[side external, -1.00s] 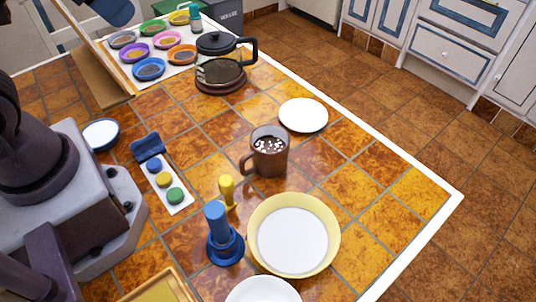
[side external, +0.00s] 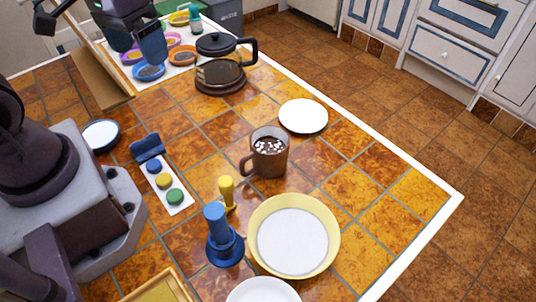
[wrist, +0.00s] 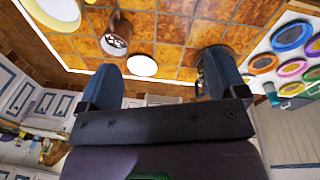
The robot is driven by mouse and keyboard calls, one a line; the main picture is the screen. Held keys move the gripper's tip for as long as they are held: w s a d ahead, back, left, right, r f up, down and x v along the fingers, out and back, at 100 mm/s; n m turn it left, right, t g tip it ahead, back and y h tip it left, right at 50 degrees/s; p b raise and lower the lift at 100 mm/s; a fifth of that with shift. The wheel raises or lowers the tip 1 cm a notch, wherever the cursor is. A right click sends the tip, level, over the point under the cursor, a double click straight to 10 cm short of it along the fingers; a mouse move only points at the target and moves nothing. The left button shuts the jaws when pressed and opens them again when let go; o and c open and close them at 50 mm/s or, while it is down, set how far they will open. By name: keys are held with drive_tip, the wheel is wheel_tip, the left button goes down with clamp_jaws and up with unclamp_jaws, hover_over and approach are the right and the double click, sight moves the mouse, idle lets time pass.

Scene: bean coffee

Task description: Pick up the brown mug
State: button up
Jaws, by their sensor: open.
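The brown mug (side external: 268,157) stands upright near the middle of the tiled table in the side view, its handle pointing left. It holds a dark drink with white bits on top. My gripper (side external: 137,50) is above the back left of the table, well apart from the mug. In the wrist view my gripper (wrist: 160,78) is open, with two dark blue fingers and nothing between them. The mug (wrist: 118,34) also shows in the wrist view, beyond the left finger.
A glass coffee pot (side external: 221,65) stands behind the mug, partly covered by the right finger in the wrist view. A white plate (side external: 303,115), yellow bowl (side external: 333,235), blue tool (side external: 217,225) and yellow tool (side external: 227,190) surround the mug. Colourful small bowls (side external: 150,71) sit at the back.

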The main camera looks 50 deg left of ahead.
wheel_tip(320, 180, down, 10)
drive_tip(key=w+r+n+g+h, duration=0.1)
drive_tip(key=w+n+g+h, duration=0.15)
drive_tip(key=n+h, duration=0.3)
drive_tip(key=n+t+h, duration=0.5)
drive_tip(key=n+h, duration=0.1)
drive_tip(key=n, duration=0.6)
approach(255, 145)
drive_tip(key=shift+g, duration=0.25)
drive_tip(key=s, duration=0.2)
drive_tip(key=s+f, duration=0.1)
drive_tip(key=s, duration=0.1)
drive_tip(key=shift+a+f, duration=0.1)
drive_tip(key=shift+f, duration=0.05)
drive_tip(key=w+t, duration=0.1)
drive_tip(key=w+n, duration=0.1)
drive_tip(key=shift+w+a+t, duration=0.3)
drive_tip(key=shift+w+t, duration=0.05)
drive_tip(key=shift+t, duration=0.05)
drive_tip(key=shift+w+d+n, duration=0.2)
drive_tip(key=shift+w+n, duration=0.05)
drive_tip(key=x, duration=0.7)
drive_tip(key=shift+w, duration=0.1)
drive_tip(key=x, duration=0.5)
drive_tip(key=shift+f, duration=0.15)
drive_tip(key=c, duration=1)
